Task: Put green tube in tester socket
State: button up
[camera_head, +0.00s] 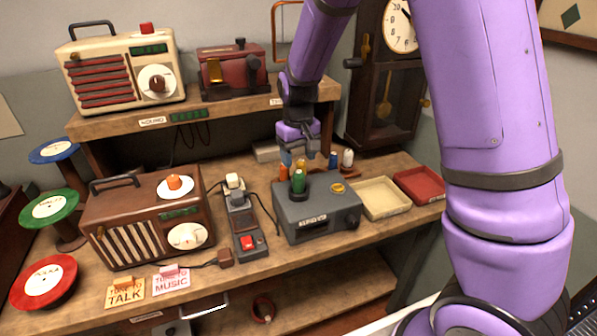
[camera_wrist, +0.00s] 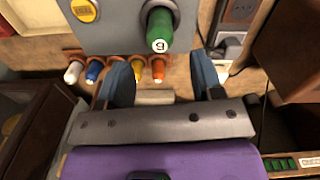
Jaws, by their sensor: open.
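The green tube (camera_head: 298,181) stands upright in the dark round socket (camera_head: 283,195) on top of the grey tester (camera_head: 319,215). In the wrist view the green tube (camera_wrist: 160,27) has a white mark on its end and the dark socket ring around its base. My gripper (camera_head: 302,158) is open and empty, above and just behind the green tube, apart from it. In the wrist view the two blue-grey fingers of my gripper (camera_wrist: 163,78) are spread wide, with the tube beyond them.
Behind the tester stand an orange tube (camera_head: 284,172), a yellow tube (camera_wrist: 138,71), a blue tube (camera_head: 333,160) and a white tube (camera_head: 348,158). A cream tray (camera_head: 380,212) and red tray (camera_head: 428,198) lie right of the tester. A red-buttoned device (camera_head: 240,215) and brown radio (camera_head: 147,223) stand left.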

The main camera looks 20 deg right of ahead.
jog(key=shift+r, duration=1.55)
jog(key=shift+s+r, duration=0.15)
jog(key=shift+r, duration=0.15)
jog(key=s+d+r+m+t+y, duration=0.1)
jog(key=s+d+r+t, duration=0.3)
jog(key=s+r, duration=1.05)
jog(key=s+d+r, duration=0.1)
jog(key=s+r, duration=0.1)
jog(key=s, duration=0.5)
jog(key=s+d+r+t+h, duration=0.1)
jog(key=s+d+r, duration=0.1)
jog(key=s, duration=0.5)
jog(key=shift+s+m, duration=0.25)
jog(key=shift+m, duration=0.15)
